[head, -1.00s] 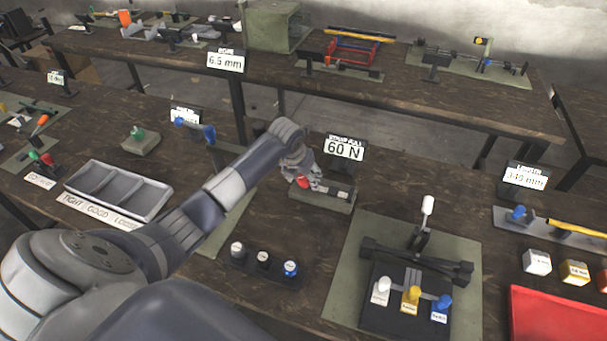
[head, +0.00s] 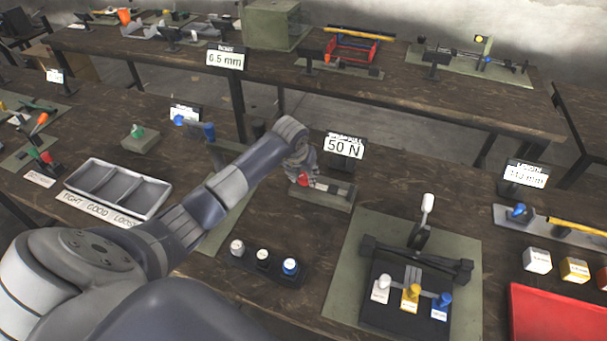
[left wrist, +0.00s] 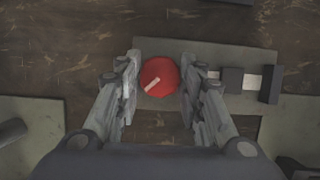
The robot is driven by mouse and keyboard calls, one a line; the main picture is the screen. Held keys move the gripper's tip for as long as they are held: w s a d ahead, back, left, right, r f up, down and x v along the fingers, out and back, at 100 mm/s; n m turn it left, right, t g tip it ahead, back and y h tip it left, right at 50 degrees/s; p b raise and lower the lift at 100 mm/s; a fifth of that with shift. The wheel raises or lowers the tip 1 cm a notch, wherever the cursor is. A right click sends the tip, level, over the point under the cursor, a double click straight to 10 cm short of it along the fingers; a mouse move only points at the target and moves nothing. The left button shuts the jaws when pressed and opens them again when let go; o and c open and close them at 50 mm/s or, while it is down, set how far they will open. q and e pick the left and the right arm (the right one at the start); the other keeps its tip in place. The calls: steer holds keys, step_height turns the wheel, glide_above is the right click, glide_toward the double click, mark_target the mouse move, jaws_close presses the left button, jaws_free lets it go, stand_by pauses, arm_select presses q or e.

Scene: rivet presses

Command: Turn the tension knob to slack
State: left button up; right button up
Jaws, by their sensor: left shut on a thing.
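The red tension knob (head: 304,179) sits at the left end of a small grey-green fixture (head: 337,195) on the near bench. My left gripper (left wrist: 160,80) is shut on this knob from above, one finger on each side. In the left wrist view the knob (left wrist: 160,76) is round, with a pale pointer mark slanting toward its lower left. The display (head: 344,147) behind the fixture reads 50 N. In the head view my fingers partly cover the knob. My right gripper is not in view.
A rack with white, black and blue knobs (head: 237,247) stands in front of the fixture. A press with a white-tipped lever (head: 427,203) stands on a green mat to the right. A grey compartment tray (head: 165,197) lies to the left, and a red tray (head: 560,315) at front right.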

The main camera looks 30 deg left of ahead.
arm_select(q)
steer(key=shift+n+y+b, duration=0.3)
steer(key=shift+n, duration=0.4)
steer(key=n+b, duration=0.1)
steer(key=n, duration=0.1)
steer(key=shift+w+d+f+n+g+y, duration=0.1)
steer(key=shift+n+g+y, duration=0.2)
steer(key=shift+y, duration=0.1)
steer(key=n+y+b, duration=0.1)
steer(key=n+b, duration=0.1)
steer(key=n, duration=0.1)
steer(key=shift+d+g, duration=0.1)
steer(key=shift+g, duration=0.3)
steer(key=shift+n+g+b, duration=0.3)
steer(key=shift+n+b, duration=0.2)
steer(key=shift+n, duration=0.4)
steer(key=o, duration=1)
steer(key=shift+o, duration=0.2)
